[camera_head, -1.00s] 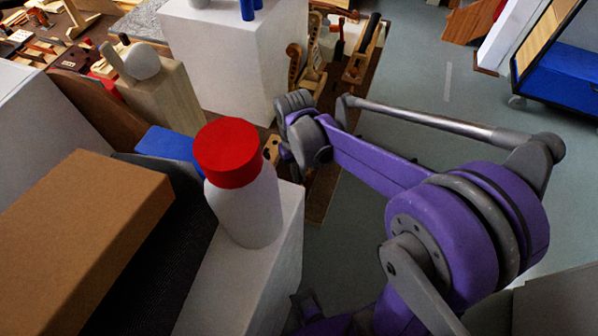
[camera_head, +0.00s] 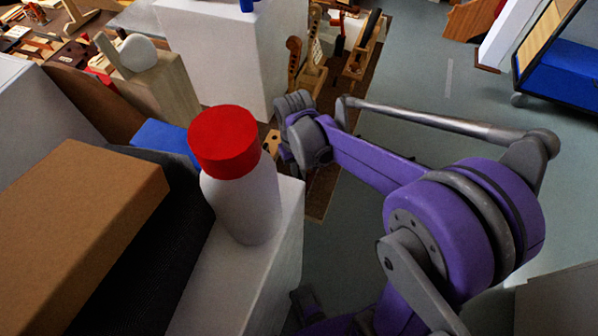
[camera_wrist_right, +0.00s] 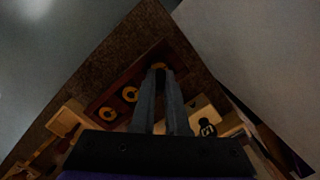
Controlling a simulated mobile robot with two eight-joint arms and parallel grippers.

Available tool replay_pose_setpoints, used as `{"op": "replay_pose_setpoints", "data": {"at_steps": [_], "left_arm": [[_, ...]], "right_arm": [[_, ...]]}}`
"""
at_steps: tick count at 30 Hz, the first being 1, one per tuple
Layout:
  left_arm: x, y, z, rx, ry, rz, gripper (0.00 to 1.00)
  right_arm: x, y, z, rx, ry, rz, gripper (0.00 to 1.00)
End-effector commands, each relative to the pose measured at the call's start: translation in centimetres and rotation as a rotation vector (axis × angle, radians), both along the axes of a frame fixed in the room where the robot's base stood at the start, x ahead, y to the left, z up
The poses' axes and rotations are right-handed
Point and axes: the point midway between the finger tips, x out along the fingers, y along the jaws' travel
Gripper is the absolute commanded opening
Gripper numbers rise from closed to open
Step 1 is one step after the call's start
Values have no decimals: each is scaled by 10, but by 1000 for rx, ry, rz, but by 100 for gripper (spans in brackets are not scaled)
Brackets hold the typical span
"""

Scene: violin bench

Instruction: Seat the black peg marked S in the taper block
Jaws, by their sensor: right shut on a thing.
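In the right wrist view, my right gripper (camera_wrist_right: 160,82) points away from the camera with its long dark fingers close together. Its tips are at one yellow-ringed spot of a dark red-brown block (camera_wrist_right: 118,91). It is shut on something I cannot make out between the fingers. To the right, a black piece with a pale mark (camera_wrist_right: 207,129) shows by a tan block (camera_wrist_right: 201,108); I cannot read the mark. In the head view a tan block with dark holes (camera_head: 271,142) is partly hidden. My left gripper is out of view.
A white bottle (camera_head: 243,205) with a red cap (camera_head: 224,142) stands on a white block (camera_head: 285,235) in front of my right forearm. A cardboard box (camera_head: 75,230) is at lower left, and a tall white block (camera_head: 215,60) behind. Open floor (camera_head: 430,100) lies to the right.

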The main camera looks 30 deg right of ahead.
Motion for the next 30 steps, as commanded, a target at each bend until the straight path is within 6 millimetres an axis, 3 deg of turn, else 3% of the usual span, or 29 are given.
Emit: {"op": "replay_pose_setpoints", "data": {"at_steps": [11,12,18,26,30], "left_arm": [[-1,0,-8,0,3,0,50],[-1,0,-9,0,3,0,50],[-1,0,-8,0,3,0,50],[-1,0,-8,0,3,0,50],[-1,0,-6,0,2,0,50]], "right_arm": [[0,0,-10,0,0,0,0],[0,0,-10,0,0,0,13],[0,0,-10,0,0,0,47],[0,0,-9,0,0,0,47],[1,0,1,0,0,0,47]]}}
